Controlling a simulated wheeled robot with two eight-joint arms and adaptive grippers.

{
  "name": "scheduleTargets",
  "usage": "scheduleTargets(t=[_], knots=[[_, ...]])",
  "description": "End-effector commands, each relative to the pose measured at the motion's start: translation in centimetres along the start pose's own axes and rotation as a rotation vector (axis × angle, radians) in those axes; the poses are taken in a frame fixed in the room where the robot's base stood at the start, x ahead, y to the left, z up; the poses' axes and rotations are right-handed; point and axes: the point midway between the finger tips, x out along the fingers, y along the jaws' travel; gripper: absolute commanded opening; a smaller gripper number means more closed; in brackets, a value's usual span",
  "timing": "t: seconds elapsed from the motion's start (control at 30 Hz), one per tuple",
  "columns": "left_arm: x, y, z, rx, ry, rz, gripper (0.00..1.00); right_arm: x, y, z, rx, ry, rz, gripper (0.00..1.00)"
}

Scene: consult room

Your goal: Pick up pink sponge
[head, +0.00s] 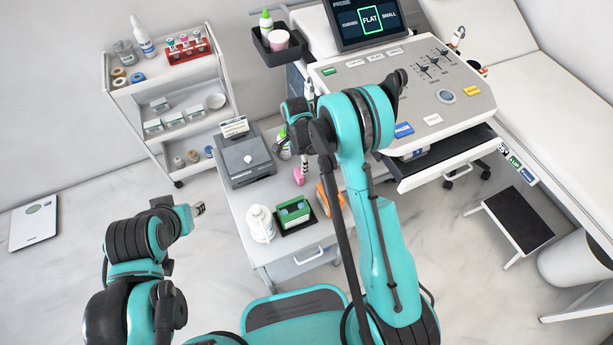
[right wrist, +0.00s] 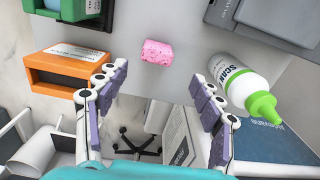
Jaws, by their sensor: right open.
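The pink sponge (right wrist: 157,52) lies on the grey cart top (right wrist: 190,88) in the right wrist view, ahead of and between the fingertips.
A white bottle with a green cap (right wrist: 243,88) stands close by the right finger in the wrist view. An orange box (right wrist: 68,72) is near the left finger.

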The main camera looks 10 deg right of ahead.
Motion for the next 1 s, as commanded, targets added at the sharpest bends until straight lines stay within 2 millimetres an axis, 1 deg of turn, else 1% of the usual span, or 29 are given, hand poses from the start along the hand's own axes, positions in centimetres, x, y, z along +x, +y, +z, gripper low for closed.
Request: scheduleTargets(t=[0.03, 0.3, 0.47, 0.6, 0.7, 0.77, 0.97, 1.0], knots=[[0.0, 0.0, 0.0, 0.000, 0.000, 0.000, 0.40, 0.7, -0.1, 0.1, 0.016, -0.001, 0.007, 0.67], [0.8, 0.0, 0.6, 0.000, 0.000, 0.000, 0.40, 3.8, 0.0, 0.2, 0.032, -0.002, 0.014, 0.67], [1.4, 0.0, 1.0, 0.000, 0.000, 0.000, 0.40, 5.2, 0.1, 0.3, 0.031, -0.002, 0.013, 0.67], [2.5, 0.0, 1.8, 0.000, 0.000, 0.000, 0.40, 7.5, 0.3, 0.6, 0.030, -0.002, 0.013, 0.67], [2.9, 0.0, 2.1, 0.000, 0.000, 0.000, 0.40, 8.8, 0.3, 0.5, 0.031, -0.001, 0.013, 0.67], [3.0, 0.0, 2.1, 0.000, 0.000, 0.000, 0.40, 9.2, 0.3, 0.5, 0.031, -0.001, 0.013, 0.67], [2.8, 0.0, 2.0, 0.000, 0.000, 0.000, 0.40, 9.0, 0.3, 0.5, 0.030, -0.001, 0.013, 0.67], [2.8, 0.0, 2.0, 0.000, 0.000, 0.000, 0.40, 9.0, 0.3, 0.5, 0.030, -0.001, 0.013, 0.57]])
